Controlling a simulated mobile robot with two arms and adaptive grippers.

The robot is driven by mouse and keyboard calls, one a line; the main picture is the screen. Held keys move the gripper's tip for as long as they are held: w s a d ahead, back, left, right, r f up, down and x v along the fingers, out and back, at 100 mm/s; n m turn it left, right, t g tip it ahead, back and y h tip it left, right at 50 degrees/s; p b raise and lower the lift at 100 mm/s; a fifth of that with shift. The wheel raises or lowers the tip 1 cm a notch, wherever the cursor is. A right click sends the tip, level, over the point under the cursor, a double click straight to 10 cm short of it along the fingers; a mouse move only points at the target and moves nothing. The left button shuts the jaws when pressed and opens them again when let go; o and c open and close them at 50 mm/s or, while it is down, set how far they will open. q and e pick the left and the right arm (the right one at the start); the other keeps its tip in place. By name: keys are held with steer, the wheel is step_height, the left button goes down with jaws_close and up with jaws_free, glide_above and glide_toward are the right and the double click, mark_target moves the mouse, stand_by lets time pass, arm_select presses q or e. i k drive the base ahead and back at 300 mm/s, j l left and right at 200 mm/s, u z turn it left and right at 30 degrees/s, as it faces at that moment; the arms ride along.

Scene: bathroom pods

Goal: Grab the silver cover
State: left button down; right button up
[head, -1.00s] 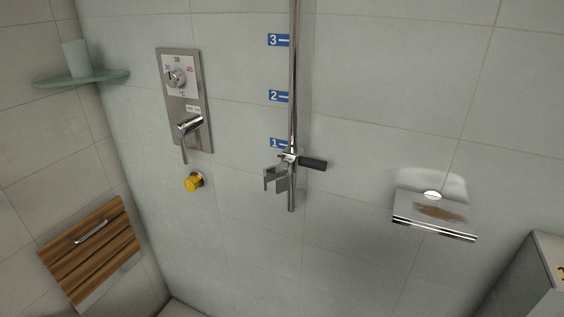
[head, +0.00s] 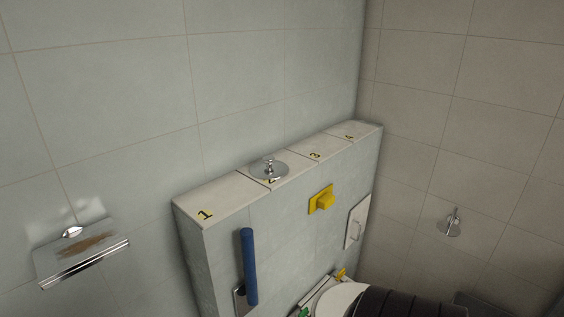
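The silver cover (head: 269,168) is a round, shiny disc with a small knob on top. It lies on the ledge (head: 228,191) of the low tiled wall, over the section marked 2 and partly hiding that number. Nothing touches it from above. Neither of my grippers shows clearly in the head view. A dark ribbed shape at the bottom right may be part of my arm, but no fingers can be seen.
A blue bar (head: 249,266) and a yellow block (head: 322,199) stick out from the low wall's front. A white toilet (head: 340,300) stands below. A metal shelf (head: 80,257) is at left, a wall hook (head: 450,222) at right. The ledge beside the cover is clear.

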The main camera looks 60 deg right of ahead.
mark_target(270, 168)
steer(key=l+z, duration=0.1)
steer(key=z, duration=1.7)
steer(key=k+l, duration=0.05)
steer(key=l, duration=0.05)
